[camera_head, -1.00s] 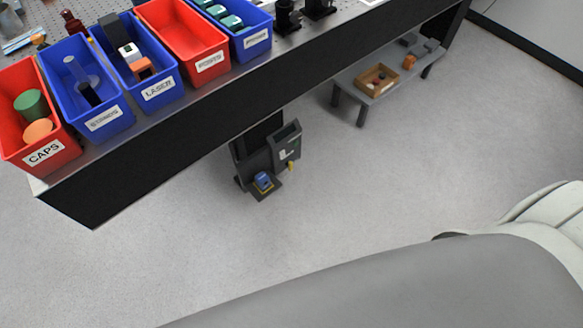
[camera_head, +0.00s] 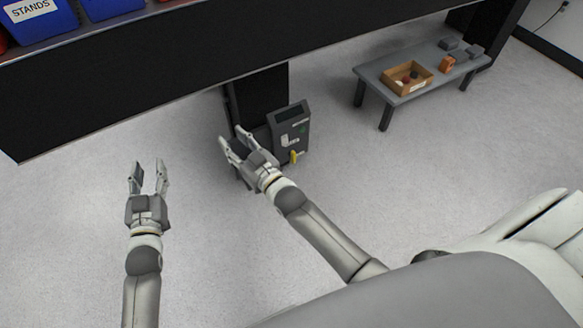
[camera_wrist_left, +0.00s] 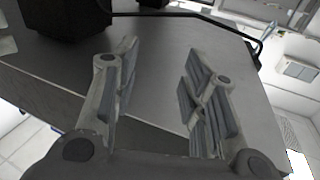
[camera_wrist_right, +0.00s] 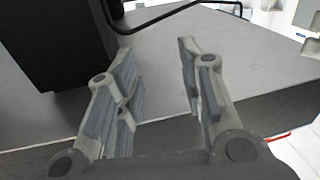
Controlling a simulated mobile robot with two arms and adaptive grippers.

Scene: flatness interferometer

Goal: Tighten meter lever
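A dark grey meter box (camera_head: 289,128) stands on the floor beside the black table leg in the head view, with a small yellow lever (camera_head: 295,157) low on its front. My right gripper (camera_head: 230,141) is open and empty, in front of the box's left side in the picture; it hides the lower left part of the stand. Its open fingers also show in the right wrist view (camera_wrist_right: 157,85). My left gripper (camera_head: 149,176) is open and empty, left of the box and apart from it. Its spread fingers also show in the left wrist view (camera_wrist_left: 160,90).
The black-sided table (camera_head: 150,75) runs above the meter, with blue bins (camera_head: 45,26) on top at the upper left. A low grey bench (camera_head: 405,90) to the right holds a wooden tray (camera_head: 387,86) and several small blocks. The floor between is clear.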

